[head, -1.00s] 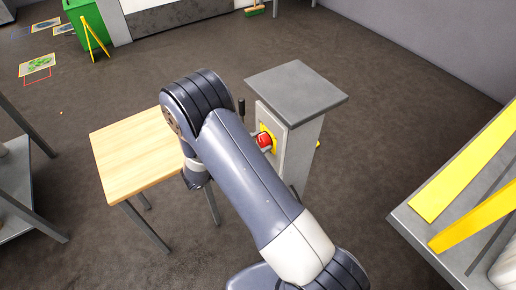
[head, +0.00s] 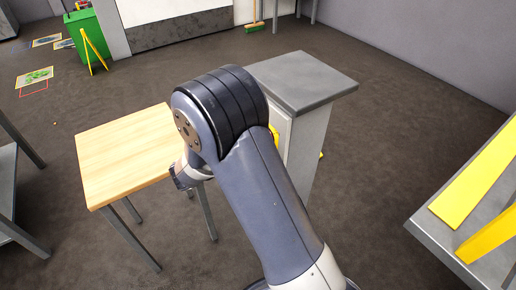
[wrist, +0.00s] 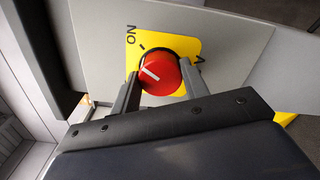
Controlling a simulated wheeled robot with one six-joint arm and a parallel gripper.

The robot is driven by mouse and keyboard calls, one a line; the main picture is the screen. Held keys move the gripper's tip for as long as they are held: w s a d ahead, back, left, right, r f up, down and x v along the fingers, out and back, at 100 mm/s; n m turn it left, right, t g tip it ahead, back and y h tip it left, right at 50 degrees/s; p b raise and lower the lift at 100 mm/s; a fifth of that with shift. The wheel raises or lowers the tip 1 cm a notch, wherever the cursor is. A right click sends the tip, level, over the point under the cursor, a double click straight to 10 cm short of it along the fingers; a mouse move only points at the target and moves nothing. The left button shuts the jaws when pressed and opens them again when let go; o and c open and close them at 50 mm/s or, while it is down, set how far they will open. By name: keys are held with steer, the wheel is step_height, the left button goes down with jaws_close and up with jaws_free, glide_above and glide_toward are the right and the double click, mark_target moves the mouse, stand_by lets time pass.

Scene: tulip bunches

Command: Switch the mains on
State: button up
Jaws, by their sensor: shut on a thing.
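A red round knob (wrist: 160,74) with a white line sits on a yellow plate (wrist: 185,45). The plate reads ON at its upper left, with a short black tick beside the word. Another marking at the right is partly hidden. My gripper (wrist: 161,88) is shut on the knob, one finger on each side. The white line slants and does not point straight at the tick. In the head view, the plate shows only as a yellow sliver (head: 274,136) on the grey pillar (head: 306,130); my arm hides the knob and my gripper.
A wooden-topped table (head: 120,155) stands left of the pillar. A grey bench (head: 440,228) with yellow strips is at the right. A green bin (head: 92,42) and a broom (head: 255,27) are at the back. Open dark floor lies between.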

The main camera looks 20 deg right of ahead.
steer(key=shift+f+m+b, duration=0.15)
steer(key=shift+m+b, duration=1.1)
steer(key=shift+m, duration=0.05)
steer(key=o, duration=1)
steer(key=p+v, duration=0.1)
steer(key=v, duration=0.9)
steer(key=shift+s+a, duration=0.15)
steer(key=shift+a, duration=0.25)
